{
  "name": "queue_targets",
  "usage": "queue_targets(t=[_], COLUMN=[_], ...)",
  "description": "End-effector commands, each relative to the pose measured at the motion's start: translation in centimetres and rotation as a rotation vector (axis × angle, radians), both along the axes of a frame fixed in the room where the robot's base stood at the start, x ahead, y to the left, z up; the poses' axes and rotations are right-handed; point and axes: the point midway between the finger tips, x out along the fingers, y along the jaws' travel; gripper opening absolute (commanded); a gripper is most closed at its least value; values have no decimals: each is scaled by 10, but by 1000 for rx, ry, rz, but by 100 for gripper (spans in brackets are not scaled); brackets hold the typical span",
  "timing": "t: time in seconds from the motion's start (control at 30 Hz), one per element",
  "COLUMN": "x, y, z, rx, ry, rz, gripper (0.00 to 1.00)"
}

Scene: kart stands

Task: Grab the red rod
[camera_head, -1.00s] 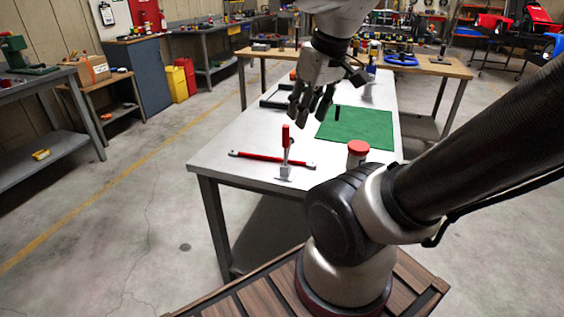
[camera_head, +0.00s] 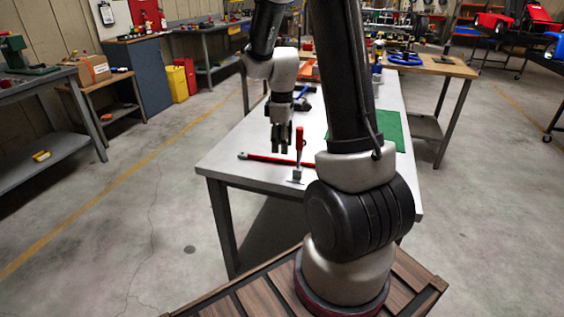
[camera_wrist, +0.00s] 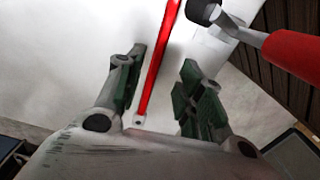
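The red rod (camera_head: 258,157) lies flat on the near end of the white table, with a grey tip at its left end. In the wrist view the rod (camera_wrist: 159,62) runs lengthwise through the gap between my fingers. My gripper (camera_head: 279,147) points down at the rod from above. In the wrist view my gripper (camera_wrist: 165,62) is open, with a finger on each side of the rod and clear space between. Its exact height above the rod is hard to tell. Part of the rod is hidden behind the upright tool in the head view.
A red-handled tool (camera_head: 299,145) with a grey head stands upright just right of my gripper. It also shows in the wrist view (camera_wrist: 290,52), close to the right finger. A green mat (camera_head: 391,127) lies on the table (camera_head: 225,163). My arm hides the table's right part.

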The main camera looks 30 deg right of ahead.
Motion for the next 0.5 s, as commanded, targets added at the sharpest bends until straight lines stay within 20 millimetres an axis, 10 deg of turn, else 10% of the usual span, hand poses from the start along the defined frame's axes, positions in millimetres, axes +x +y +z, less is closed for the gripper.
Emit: queue_targets(t=[0.5], x=[3], y=[-2], z=[-55], rx=[0], ry=[-1], rz=[-2], gripper=[37])
